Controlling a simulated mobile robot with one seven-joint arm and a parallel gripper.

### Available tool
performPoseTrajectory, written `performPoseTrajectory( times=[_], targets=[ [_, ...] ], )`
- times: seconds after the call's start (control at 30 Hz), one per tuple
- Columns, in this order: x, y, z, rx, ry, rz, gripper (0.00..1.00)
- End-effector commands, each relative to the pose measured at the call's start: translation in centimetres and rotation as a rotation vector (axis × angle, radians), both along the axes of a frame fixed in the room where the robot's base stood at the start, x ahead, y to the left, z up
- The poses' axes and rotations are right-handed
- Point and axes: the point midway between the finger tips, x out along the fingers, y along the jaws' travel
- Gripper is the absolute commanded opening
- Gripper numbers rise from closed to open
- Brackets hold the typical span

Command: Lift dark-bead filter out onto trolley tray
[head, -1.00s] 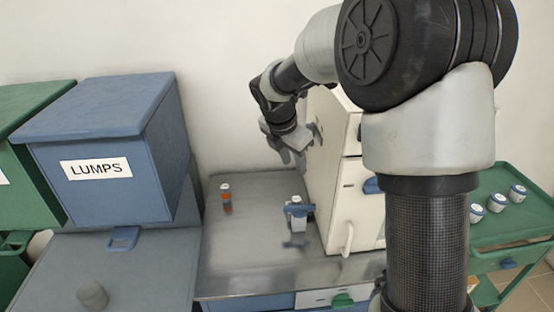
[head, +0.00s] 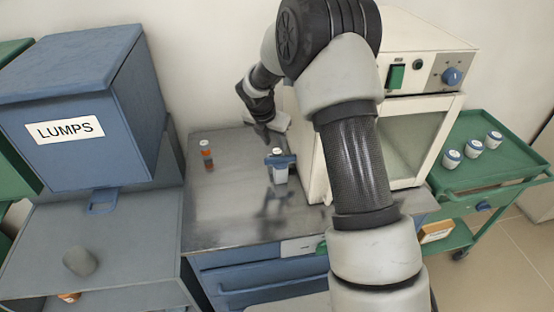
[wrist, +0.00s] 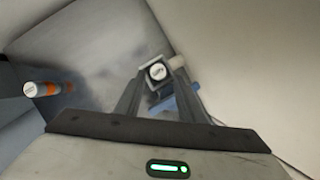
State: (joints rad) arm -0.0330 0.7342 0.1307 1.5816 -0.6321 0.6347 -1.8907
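A small white-capped, pale item (head: 279,174) stands on the steel bench with a blue part (head: 280,159) across its upper body. No dark beads are discernible in it. The trolley's green tray (head: 510,165) is at the right. My gripper (head: 268,136) is just above and behind the pale item in the head view. In the wrist view my gripper (wrist: 160,75) is open, with the pale item's white cap (wrist: 157,71) seen between the fingertips. I cannot tell whether they touch it.
A white furnace (head: 400,150) with a glass door stands right of the pale item, close to my arm. Three white jars with blue bands (head: 473,148) stand on the trolley tray, whose front is clear. A blue LUMPS bin (head: 80,110) stands at left.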

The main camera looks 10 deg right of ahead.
Motion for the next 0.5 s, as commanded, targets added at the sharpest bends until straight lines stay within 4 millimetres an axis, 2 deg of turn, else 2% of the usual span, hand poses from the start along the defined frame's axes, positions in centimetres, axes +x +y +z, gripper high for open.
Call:
performPoseTrajectory(
  times=[0.3, 0.5],
  targets=[
    [1.3, -0.6, -4.1, 0.0, 0.002, 0.0, 0.36],
    [1.6, -0.8, -4.8, 0.0, 0.0, 0.0, 0.36]
  ],
)
